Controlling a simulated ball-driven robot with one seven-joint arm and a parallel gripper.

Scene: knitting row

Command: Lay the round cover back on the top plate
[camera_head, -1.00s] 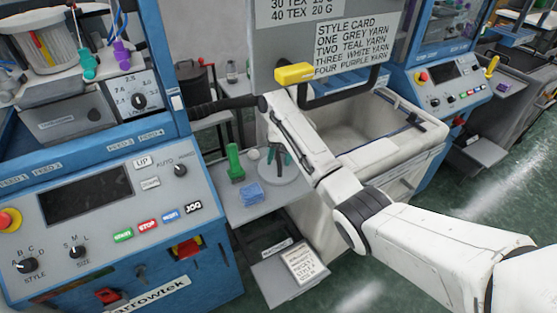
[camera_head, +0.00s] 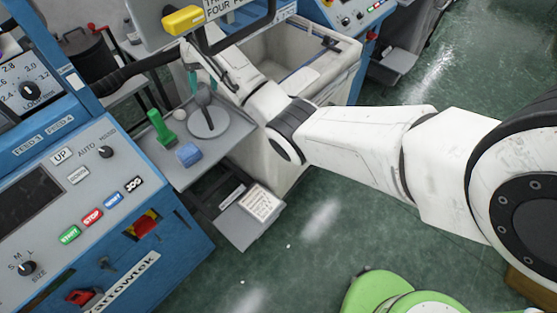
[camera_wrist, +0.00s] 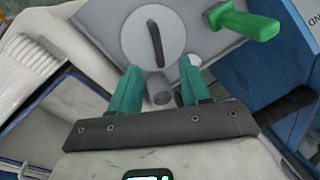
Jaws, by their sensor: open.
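The round cover (camera_head: 209,124) is a pale grey disc lying flat on a grey shelf (camera_head: 228,136). It has a thin dark stem topped by a grey knob (camera_head: 204,95). In the wrist view the disc (camera_wrist: 135,40) lies beyond my fingertips, and the knob (camera_wrist: 158,88) shows between them. My gripper (camera_wrist: 158,86) has teal fingers, open, one on each side of the knob with gaps visible. It also shows above the cover in the head view (camera_head: 201,78). I cannot tell which surface is the top plate.
On the shelf stand a green-handled tool (camera_head: 160,127), a small white ball (camera_head: 179,114) and a blue block (camera_head: 188,154). A blue control machine (camera_head: 100,215) is at left, a white bin (camera_head: 300,55) behind. A yellow-ended bar (camera_head: 183,20) hangs above my arm. A green seat (camera_head: 380,290) is in front.

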